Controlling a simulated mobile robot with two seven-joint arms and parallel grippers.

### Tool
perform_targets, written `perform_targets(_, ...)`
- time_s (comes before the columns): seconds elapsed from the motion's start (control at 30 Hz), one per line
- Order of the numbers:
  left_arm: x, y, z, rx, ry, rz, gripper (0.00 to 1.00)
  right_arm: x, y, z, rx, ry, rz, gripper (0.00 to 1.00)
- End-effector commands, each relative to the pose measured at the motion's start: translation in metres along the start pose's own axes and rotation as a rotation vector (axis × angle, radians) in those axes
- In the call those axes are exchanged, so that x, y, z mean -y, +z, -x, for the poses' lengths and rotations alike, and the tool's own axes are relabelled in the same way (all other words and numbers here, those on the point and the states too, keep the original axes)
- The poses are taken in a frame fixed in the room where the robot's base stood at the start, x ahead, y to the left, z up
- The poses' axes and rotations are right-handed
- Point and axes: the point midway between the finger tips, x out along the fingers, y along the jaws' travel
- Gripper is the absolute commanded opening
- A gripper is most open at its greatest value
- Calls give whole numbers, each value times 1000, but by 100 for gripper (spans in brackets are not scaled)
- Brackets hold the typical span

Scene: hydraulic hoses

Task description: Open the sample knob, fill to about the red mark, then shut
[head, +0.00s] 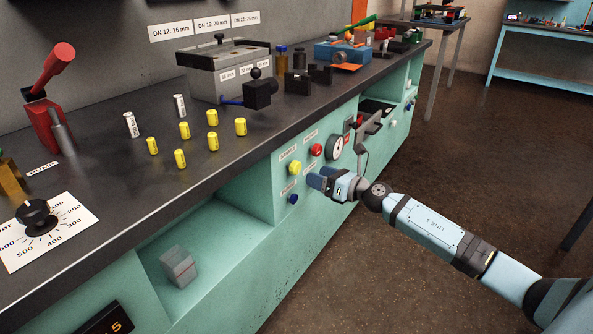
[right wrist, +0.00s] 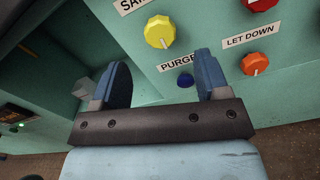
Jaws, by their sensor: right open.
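The sample knob is the yellow knob (head: 295,167) on the green cabinet front. It also shows in the right wrist view (right wrist: 160,32) under a partly cut-off label that starts "SA". My right gripper (head: 323,182) is just in front of the panel, to the right of and a little below the yellow knob. In the right wrist view its blue fingers (right wrist: 163,76) are spread and hold nothing. The yellow knob lies beyond the fingertips, with no contact visible. My left gripper is out of view.
Close by are a blue purge knob (right wrist: 185,80), an orange let-down knob (right wrist: 257,64), a red knob (head: 317,150) and a round gauge (head: 335,147). Yellow cylinders (head: 212,118) stand on the dark benchtop (head: 100,195). An open shelf (head: 215,240) lies left of the panel.

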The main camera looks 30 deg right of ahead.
Motion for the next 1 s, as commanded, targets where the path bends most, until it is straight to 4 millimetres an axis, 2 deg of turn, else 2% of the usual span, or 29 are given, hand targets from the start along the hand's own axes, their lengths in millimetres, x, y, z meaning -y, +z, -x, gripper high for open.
perform_targets(0.2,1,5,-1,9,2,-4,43,1,0,-40,3,-1,0,69)
perform_targets(0.4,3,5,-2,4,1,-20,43,0,0,-66,2,-1,-1,69)
perform_targets(0.6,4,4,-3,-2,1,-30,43,0,0,-78,1,-1,-2,69)
perform_targets(0.87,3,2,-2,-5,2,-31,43,0,0,-78,0,-1,-2,69)
perform_targets(0.9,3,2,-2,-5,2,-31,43,0,0,-78,0,-1,-2,64)
perform_targets(1.0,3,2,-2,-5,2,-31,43,0,0,-78,0,-1,-2,41)
